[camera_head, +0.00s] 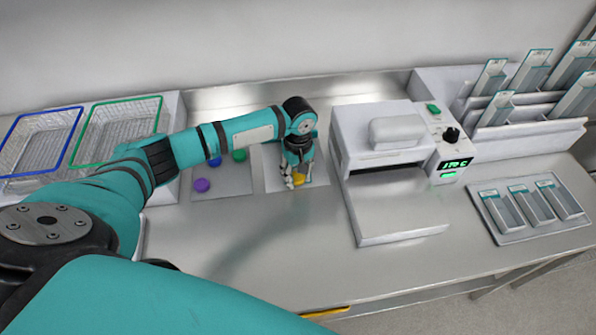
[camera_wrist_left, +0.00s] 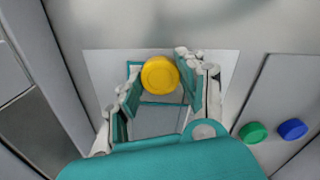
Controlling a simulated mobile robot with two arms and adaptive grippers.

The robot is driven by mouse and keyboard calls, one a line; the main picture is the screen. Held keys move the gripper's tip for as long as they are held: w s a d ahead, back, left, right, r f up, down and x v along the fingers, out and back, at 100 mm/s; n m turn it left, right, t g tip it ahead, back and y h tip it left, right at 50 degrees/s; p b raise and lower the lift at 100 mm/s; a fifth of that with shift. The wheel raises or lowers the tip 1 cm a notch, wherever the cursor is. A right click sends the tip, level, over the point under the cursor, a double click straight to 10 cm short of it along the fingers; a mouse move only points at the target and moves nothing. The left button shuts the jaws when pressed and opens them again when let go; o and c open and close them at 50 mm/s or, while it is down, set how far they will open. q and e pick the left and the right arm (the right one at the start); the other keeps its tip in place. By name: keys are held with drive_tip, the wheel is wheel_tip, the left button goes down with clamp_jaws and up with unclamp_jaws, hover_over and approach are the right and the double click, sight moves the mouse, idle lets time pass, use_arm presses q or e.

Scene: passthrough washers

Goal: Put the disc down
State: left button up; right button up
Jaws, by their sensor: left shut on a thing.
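A yellow disc (camera_head: 299,178) is between the fingers of my left gripper (camera_head: 295,174), which is shut on it. In the left wrist view, the yellow disc (camera_wrist_left: 160,76) sits at the fingertips of the gripper (camera_wrist_left: 160,72), over a pale square plate (camera_wrist_left: 228,62). The head view shows this plate (camera_head: 315,180) under the gripper. I cannot tell whether the disc touches it. My right gripper is not in view.
A grey pad (camera_head: 232,185) left of the plate holds purple (camera_head: 201,185), blue (camera_head: 215,162) and green (camera_head: 239,155) discs. A white machine (camera_head: 385,140) stands close on the right. Wire baskets (camera_head: 120,125) are at left. The front counter (camera_head: 270,250) is clear.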

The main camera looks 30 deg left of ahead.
sight(298, 177)
use_arm(q)
drive_tip(key=shift+f, duration=0.15)
drive_tip(key=o, duration=0.9)
wheel_tip(298, 177, up, 12)
drive_tip(key=shift+r+b, duration=0.2)
drive_tip(key=shift+b, duration=1.05)
drive_tip(key=shift+d+f, duration=0.1)
drive_tip(key=shift+f, duration=0.05)
